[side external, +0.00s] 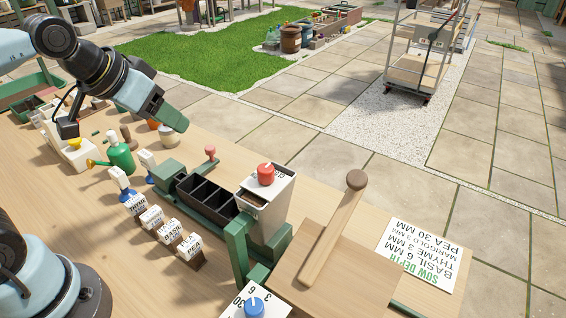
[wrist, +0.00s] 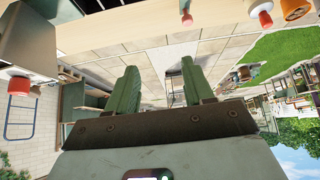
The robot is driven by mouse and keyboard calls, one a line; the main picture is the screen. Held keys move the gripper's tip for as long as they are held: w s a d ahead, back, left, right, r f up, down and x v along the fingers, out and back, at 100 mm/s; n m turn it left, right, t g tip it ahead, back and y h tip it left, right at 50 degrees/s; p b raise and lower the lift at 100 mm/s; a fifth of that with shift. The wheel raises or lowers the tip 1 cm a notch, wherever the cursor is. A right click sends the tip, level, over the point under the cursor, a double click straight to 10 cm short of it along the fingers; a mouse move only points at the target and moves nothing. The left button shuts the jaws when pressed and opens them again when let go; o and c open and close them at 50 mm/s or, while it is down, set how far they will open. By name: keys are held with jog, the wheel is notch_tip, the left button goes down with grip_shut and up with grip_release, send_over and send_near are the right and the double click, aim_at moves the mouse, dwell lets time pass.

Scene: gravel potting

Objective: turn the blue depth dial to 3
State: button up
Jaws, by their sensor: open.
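The blue depth dial (side external: 254,306) sits on a white plate (side external: 232,312) at the bottom edge of the side external view. The figures 30, 6 and 3 show around the dial, and the frame cuts off its lower part. I cannot tell which figure it points to. My gripper (side external: 172,118) is raised above the far left part of the bench, well away from the dial. In the wrist view its green fingers (wrist: 158,72) stand apart with nothing between them. The dial does not show in the wrist view.
Several labelled seed blocks (side external: 170,233), a green watering can (side external: 120,155) and a sow depth card (side external: 420,255) are on the bench.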

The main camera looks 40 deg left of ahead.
notch_tip(320, 180, up, 5)
jog(key=g, duration=1.2)
send_over(254, 306)
jog(key=w, duration=0.5)
notch_tip(254, 306, down, 5)
jog(key=x, duration=1.2)
jog(key=shift+w, duration=0.25)
grip_shut()
